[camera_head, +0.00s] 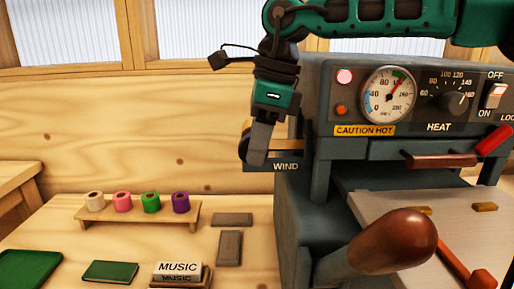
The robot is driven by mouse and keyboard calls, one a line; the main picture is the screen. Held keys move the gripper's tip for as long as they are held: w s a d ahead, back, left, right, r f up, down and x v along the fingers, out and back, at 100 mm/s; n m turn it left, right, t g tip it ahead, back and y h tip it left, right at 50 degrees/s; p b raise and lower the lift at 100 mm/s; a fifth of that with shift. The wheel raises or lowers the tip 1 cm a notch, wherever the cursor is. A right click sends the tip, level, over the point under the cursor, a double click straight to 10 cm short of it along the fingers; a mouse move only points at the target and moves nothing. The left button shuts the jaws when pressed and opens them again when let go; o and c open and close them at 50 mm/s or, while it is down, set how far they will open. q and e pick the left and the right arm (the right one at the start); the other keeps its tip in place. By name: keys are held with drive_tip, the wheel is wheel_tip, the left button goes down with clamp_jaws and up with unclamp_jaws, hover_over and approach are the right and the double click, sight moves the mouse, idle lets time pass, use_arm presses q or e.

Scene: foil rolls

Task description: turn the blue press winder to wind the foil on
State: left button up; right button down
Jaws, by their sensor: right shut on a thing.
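The blue-grey press (310,215) stands at the right with a WIND label on its left side. Its winder (288,145), a pale brass-coloured bar, sticks out to the left just above that label. My right gripper (256,150) reaches down over the winder's outer end and is shut on it, hiding most of that end. The foil on the winder cannot be made out. My left gripper is not in view.
Several coloured foil rolls (122,202) sit on a low wooden stand. Grey blocks (229,248), a green book (110,271) and a MUSIC block (177,267) lie on the table. The press has a gauge (388,94), a heat dial (454,101) and a large brown handle (393,241) in front.

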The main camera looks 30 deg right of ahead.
idle(0.3)
drive_tip(key=c, duration=0.9)
unclamp_jaws()
drive_tip(key=p+v, duration=0.2)
drive_tip(key=v, duration=1.1)
